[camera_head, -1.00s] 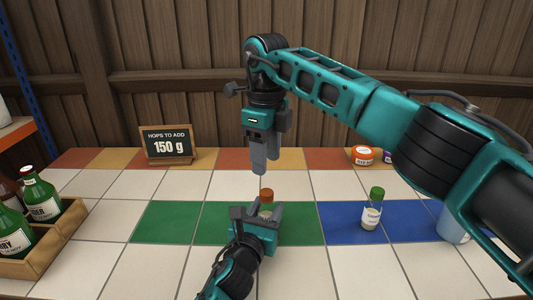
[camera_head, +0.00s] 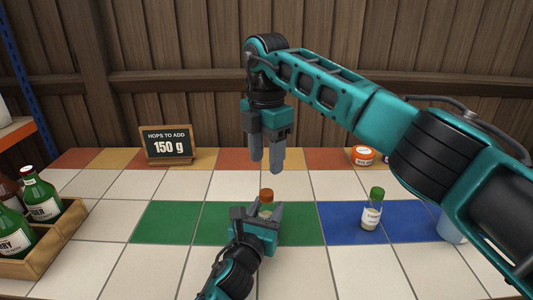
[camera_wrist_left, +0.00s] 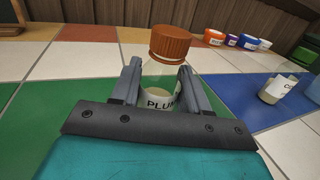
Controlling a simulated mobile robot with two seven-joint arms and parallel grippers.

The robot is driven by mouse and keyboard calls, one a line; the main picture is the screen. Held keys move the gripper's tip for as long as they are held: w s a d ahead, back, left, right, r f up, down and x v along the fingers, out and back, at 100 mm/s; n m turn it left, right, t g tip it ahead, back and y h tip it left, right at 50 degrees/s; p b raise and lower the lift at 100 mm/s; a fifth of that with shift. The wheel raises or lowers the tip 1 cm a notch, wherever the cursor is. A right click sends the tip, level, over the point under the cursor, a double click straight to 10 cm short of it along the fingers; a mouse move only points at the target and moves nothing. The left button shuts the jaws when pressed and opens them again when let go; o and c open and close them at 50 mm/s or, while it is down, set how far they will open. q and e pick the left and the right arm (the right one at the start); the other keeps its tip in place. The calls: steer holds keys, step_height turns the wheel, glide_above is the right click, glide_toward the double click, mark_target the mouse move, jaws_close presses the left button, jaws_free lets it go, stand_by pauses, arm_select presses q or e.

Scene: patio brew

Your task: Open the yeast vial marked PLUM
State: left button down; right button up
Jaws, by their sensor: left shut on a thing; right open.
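The PLUM vial (camera_wrist_left: 158,84) is a small clear vial with a brown-orange screw cap (camera_wrist_left: 170,43) and a white label. It stands upright on the green tiles, and its cap (camera_head: 266,194) also shows in the head view. My left gripper (camera_head: 264,212) is shut on the vial's body below the cap; its two fingers flank the glass in the left wrist view (camera_wrist_left: 160,85). The cap is on the vial. My right gripper (camera_head: 266,166) points down above and slightly behind the cap, open and empty, with a gap between its fingertips and the cap.
A green-capped vial (camera_head: 371,212) stands on the blue tiles (camera_head: 340,222). A crate (camera_head: 58,234) of green bottles is at the left. The hops sign (camera_head: 167,146) stands at the back. An orange tub (camera_head: 362,155) is at the back right. A bluish container (camera_head: 450,226) is partly hidden by my right arm.

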mark_target(266, 192)
steer(key=m, duration=1)
steer(key=shift+m, duration=0.3)
steer(key=shift+f+m, duration=0.15)
steer(key=shift+m, duration=0.85)
steer(key=shift+f, duration=3.9)
steer(key=shift+c, duration=0.5)
